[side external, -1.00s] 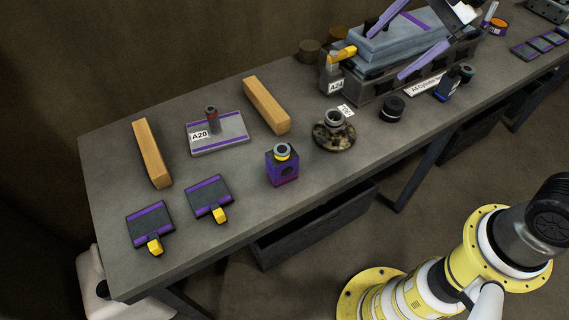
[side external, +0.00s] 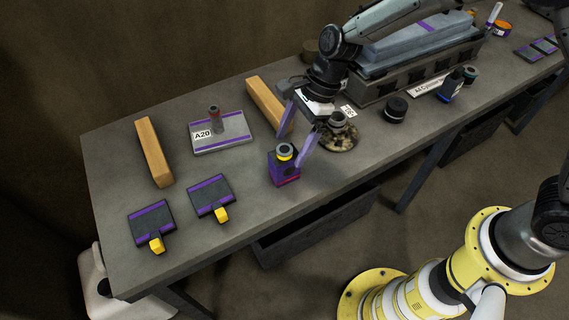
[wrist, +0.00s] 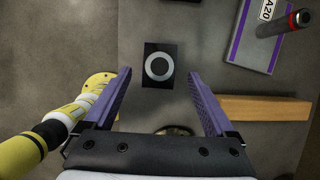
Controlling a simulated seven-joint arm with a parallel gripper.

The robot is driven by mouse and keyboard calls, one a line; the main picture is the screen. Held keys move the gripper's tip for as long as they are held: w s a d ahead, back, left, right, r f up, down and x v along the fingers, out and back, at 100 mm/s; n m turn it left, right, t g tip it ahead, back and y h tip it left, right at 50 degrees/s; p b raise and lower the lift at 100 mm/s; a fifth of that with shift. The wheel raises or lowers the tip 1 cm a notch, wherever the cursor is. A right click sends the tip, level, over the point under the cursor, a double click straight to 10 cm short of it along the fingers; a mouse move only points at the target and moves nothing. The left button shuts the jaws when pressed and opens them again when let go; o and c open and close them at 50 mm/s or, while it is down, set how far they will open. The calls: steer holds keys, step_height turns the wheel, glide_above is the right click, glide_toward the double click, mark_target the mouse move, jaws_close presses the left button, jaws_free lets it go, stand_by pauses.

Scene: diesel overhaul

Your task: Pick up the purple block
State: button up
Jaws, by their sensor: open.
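The purple block (side external: 284,170) stands upright near the front edge of the workbench, with a yellow and grey round top. In the wrist view the block (wrist: 149,77) shows from above as a dark rectangle with a grey ring, ahead of and between the two finger lines. My gripper (side external: 296,130) is open and empty, with purple fingers spread. It is above and just behind the block in the side view, with one fingertip close to the block's right side. I cannot tell whether that fingertip touches it.
Wooden bars (side external: 154,152) and (side external: 269,105), a plate marked A20 (side external: 222,142) and two purple-striped pads (side external: 209,195) lie around. A round mottled part (side external: 340,138) sits right of my gripper. Bare bench lies left of the block.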

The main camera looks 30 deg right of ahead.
mark_target(273, 179)
steer(key=shift+a+x, duration=0.1)
steer(key=shift+x, duration=1.75)
steer(key=shift+a+x, duration=0.15)
steer(key=shift+x, duration=1.65)
steer(key=shift+r, duration=0.2)
jaws_close()
